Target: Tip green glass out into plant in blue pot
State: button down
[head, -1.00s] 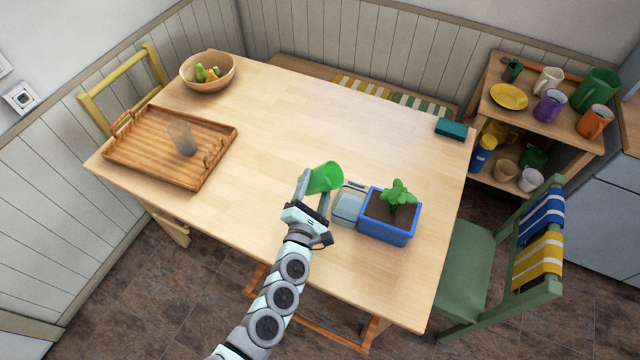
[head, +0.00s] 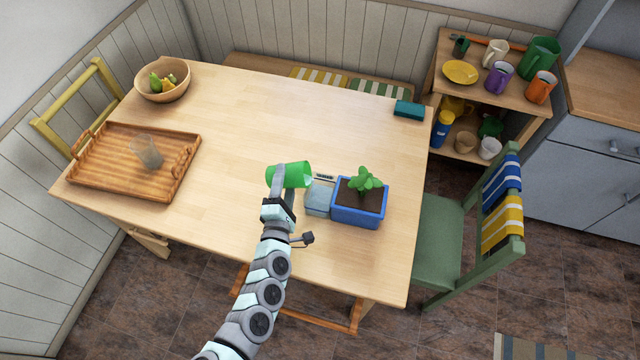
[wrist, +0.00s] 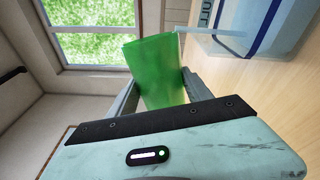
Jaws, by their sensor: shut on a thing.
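The green glass (head: 288,176) is held in my gripper (head: 277,180) above the table, left of the blue pot. It lies tilted almost on its side in the head view, its mouth toward the right. In the wrist view the green glass (wrist: 155,72) sits between the two fingers of my gripper (wrist: 160,95). The blue pot (head: 358,215) stands on the table's right front part, with dark soil and a small green plant (head: 366,181). Whether anything is inside the glass cannot be told.
A pale blue-grey container (head: 318,199) stands between the glass and the pot, close to the pot. A wooden tray (head: 100,185) with a clear glass (head: 147,152) is at the left. A fruit bowl (head: 163,92) is at the back left. The table's middle is clear.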

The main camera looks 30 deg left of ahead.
jog(key=r+m+p, duration=0.1)
jog(key=p, duration=0.2)
jog(key=shift+w+d+r, duration=0.1)
jog(key=shift+d+r, duration=0.05)
jog(key=shift+r, duration=0.05)
jog(key=shift+r+m+p, duration=0.15)
jog(key=shift+m+p, duration=0.25)
jog(key=shift+m, duration=0.2)
